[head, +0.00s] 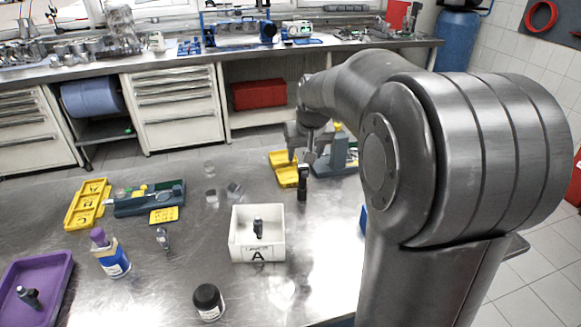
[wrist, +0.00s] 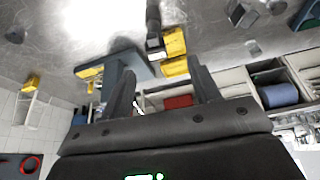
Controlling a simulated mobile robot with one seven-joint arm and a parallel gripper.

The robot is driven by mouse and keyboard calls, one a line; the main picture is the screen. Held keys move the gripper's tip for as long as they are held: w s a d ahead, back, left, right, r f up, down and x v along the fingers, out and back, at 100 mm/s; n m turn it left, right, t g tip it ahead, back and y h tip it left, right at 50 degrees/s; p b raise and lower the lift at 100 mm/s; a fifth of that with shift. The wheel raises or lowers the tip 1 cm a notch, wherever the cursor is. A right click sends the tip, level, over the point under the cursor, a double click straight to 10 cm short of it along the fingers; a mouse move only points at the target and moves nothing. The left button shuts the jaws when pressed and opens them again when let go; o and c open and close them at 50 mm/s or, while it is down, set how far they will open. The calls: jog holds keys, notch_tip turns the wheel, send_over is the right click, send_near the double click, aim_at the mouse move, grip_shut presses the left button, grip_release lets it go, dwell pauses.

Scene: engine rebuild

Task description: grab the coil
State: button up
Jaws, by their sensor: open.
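Several dark coil-like parts are in the head view. One stands upright on the steel table (head: 302,188), beside the yellow bin; it seems to be the dark part in the wrist view (wrist: 153,25). Another is in the white bin (head: 246,255) marked A: a small dark coil (head: 258,228). A third lies in the purple tray (head: 62,268): a dark part (head: 30,297). A greyish part (head: 162,238) stands on the table. My gripper (head: 306,148) is open and empty, above and behind the upright part; its fingers (wrist: 162,85) show apart in the wrist view.
A yellow bin (head: 284,172) and a teal fixture (head: 340,160) stand close to my gripper. A bottle (head: 112,258), a black-capped jar (head: 208,300) and clear glass pieces (head: 211,196) stand on the table. A yellow case (head: 86,204) lies at left.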

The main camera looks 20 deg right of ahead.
aim_at(304, 166)
jog(key=x, duration=0.8)
jog(key=w+d+x, duration=0.1)
jog(key=x, duration=0.3)
jog(key=shift+r, duration=0.1)
jog(key=shift+c, duration=0.5)
jog(key=c, duration=1)
